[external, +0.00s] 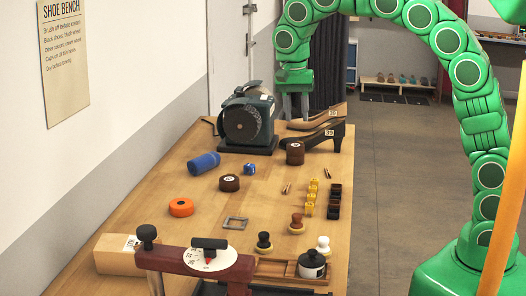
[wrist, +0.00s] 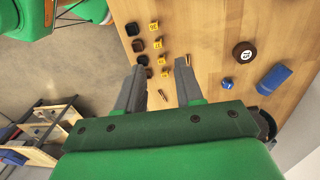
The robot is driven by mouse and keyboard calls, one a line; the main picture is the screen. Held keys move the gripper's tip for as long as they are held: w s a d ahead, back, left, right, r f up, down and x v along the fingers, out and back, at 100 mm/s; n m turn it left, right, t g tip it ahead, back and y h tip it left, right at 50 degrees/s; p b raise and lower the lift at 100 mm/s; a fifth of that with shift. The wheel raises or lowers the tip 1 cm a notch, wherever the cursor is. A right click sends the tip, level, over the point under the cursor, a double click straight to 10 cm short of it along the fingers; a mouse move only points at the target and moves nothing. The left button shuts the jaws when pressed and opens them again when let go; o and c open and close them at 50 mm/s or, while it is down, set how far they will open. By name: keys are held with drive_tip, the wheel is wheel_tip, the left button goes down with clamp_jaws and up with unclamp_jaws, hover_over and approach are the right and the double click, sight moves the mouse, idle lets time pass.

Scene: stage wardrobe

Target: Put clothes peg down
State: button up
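Two small wooden clothes pegs lie on the workbench. One peg (external: 287,188) is left of the yellow cubes, and it shows beside the right fingertip in the wrist view (wrist: 187,60). The other peg (external: 326,173) lies beyond the cubes and shows between my fingers in the wrist view (wrist: 163,96). My gripper (external: 295,117) is above the far part of the bench, near the shoes, pointing down. In the wrist view its fingers (wrist: 160,66) are spread apart with nothing held between them. Both pegs appear to rest on the bench, apart from the gripper.
A bench grinder (external: 243,122) and dark shoes (external: 322,138) stand at the back. Yellow cubes (external: 311,197) and dark cubes (external: 334,201) form two rows. A blue cylinder (external: 204,163), brown round tin (external: 229,183) and orange ring (external: 181,207) lie left. Bare wood separates them.

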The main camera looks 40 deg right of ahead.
drive_tip(key=s+d+n, duration=0.4)
drive_tip(key=s+d, duration=0.9)
drive_tip(key=d, duration=0.3)
drive_tip(key=s+d+f+n, duration=0.2)
drive_tip(key=s+d+f, duration=0.2)
drive_tip(key=s, duration=0.6)
drive_tip(key=s+d+f+n+g, duration=0.1)
drive_tip(key=s+d+f+n, duration=0.2)
drive_tip(key=s, duration=0.7)
drive_tip(key=shift+d+f+y, duration=0.3)
drive_tip(key=shift+d+f, duration=0.05)
drive_tip(key=shift+d, duration=0.8)
